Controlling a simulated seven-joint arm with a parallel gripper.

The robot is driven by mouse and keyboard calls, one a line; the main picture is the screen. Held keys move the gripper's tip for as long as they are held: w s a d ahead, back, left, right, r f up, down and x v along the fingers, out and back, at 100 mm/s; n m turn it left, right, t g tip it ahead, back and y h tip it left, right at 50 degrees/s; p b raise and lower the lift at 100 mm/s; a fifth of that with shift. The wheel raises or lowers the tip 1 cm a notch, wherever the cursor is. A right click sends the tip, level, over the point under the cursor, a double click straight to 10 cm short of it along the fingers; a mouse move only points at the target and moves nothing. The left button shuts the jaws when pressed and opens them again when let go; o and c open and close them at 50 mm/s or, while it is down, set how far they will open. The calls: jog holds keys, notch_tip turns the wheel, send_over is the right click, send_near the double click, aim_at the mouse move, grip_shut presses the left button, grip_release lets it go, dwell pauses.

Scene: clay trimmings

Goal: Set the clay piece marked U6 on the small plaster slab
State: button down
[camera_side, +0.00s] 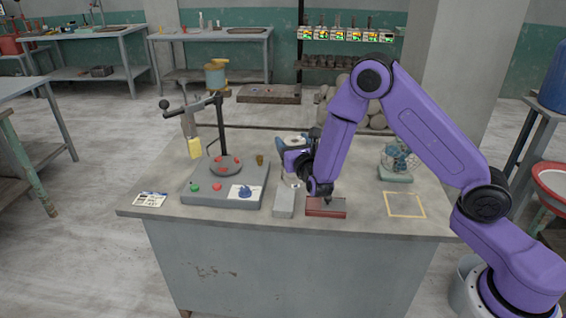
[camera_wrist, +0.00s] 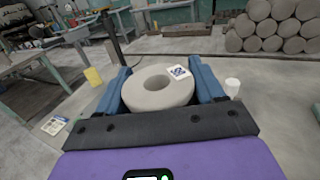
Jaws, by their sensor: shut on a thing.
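My gripper (camera_wrist: 158,92) is shut on a pale grey clay ring (camera_wrist: 140,96), with a blue finger on either side of it. A small white tag with a dark blue mark (camera_wrist: 180,72) sits on the ring; the mark is too small to read surely. In the side view my gripper (camera_side: 292,143) is above the table, reaching away from the camera, and the ring is only partly seen between the fingers. A pale grey block (camera_side: 284,203), perhaps the plaster slab, lies on the table nearer the camera, apart from the ring.
A reddish-brown block (camera_side: 326,208) lies right of the pale block. A lever stand on a grey base (camera_side: 215,198) is to the left. A yellow outlined square (camera_side: 405,204) marks bare table at right. A printed card (camera_side: 150,199) lies front left.

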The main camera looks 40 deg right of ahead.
aim_at(291, 180)
jog(key=w+f, duration=0.4)
jog(key=f, duration=0.4)
jog(key=shift+a+f, duration=0.1)
dwell(0.3)
jog(key=shift+c, duration=0.7)
grip_release()
